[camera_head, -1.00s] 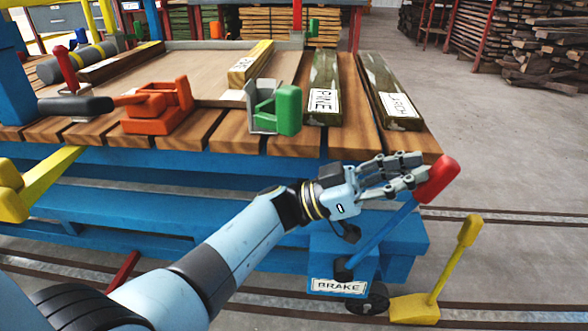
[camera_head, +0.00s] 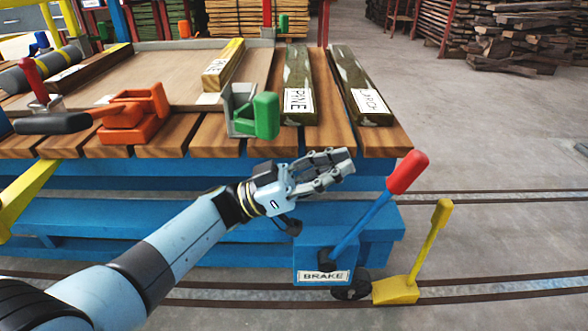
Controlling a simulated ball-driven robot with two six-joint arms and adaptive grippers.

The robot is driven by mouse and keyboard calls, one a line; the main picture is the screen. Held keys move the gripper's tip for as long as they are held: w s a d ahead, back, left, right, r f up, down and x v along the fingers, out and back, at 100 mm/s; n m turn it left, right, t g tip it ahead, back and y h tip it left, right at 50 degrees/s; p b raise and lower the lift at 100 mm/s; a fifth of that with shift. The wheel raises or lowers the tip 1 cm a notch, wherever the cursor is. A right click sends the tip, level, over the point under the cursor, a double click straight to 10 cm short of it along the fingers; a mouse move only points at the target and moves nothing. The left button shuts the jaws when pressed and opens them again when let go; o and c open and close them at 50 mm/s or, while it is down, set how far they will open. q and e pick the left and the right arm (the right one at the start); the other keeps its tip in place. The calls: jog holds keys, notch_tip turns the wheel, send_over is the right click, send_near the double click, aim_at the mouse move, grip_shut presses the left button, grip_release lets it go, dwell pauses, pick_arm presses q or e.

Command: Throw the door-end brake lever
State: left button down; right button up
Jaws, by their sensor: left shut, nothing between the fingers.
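The brake lever has a red grip (camera_head: 407,172) on a blue shaft (camera_head: 362,222). It leans up to the right from a blue box with a BRAKE label (camera_head: 325,276), low at the right end of the blue cart. My left gripper (camera_head: 346,164) is shut and empty. It points right, to the left of the red grip, with a visible gap between fingertips and grip. Whether it is nearer or farther than the lever is hard to tell. My right gripper is not in view.
A yellow chock-like piece with an upright handle (camera_head: 430,240) stands on the rail right of the brake box. The wooden cart deck (camera_head: 215,132) carries orange and green clamps and labelled timbers. Open grey floor (camera_head: 500,240) lies to the right.

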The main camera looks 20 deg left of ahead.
pick_arm(q)
jog(key=v, duration=0.6)
jog(key=shift+a+r, duration=0.25)
